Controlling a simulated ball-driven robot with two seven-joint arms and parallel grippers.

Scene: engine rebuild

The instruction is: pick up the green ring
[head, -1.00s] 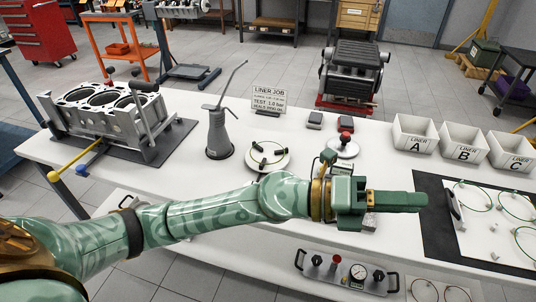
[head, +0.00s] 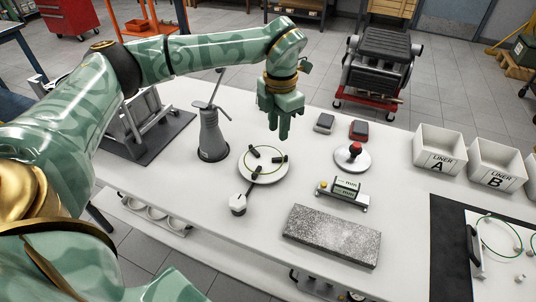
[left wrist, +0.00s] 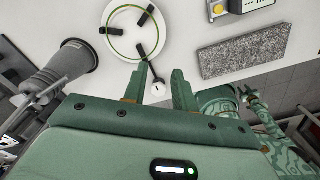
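A thin green ring (head: 268,150) lies on a round white plate (head: 246,177), with dark clamp-like blocks spaced around it. The ring (left wrist: 112,43) and plate also show at the top of the left wrist view. My left gripper (head: 277,132) points down over the table, behind and slightly right of the plate in the head view. Its two fingers (left wrist: 162,82) are apart with nothing between them. Another green ring (head: 484,228) lies on the white board (head: 500,270) at the far right.
A grey oil can (head: 212,138) stands left of the plate, and a small white knob (head: 238,205) sits in front. A speckled grey slab (head: 332,236), a gauge block (head: 343,190) and a red-knobbed disc (head: 352,158) are to the right. White bins (head: 440,145) stand farther right.

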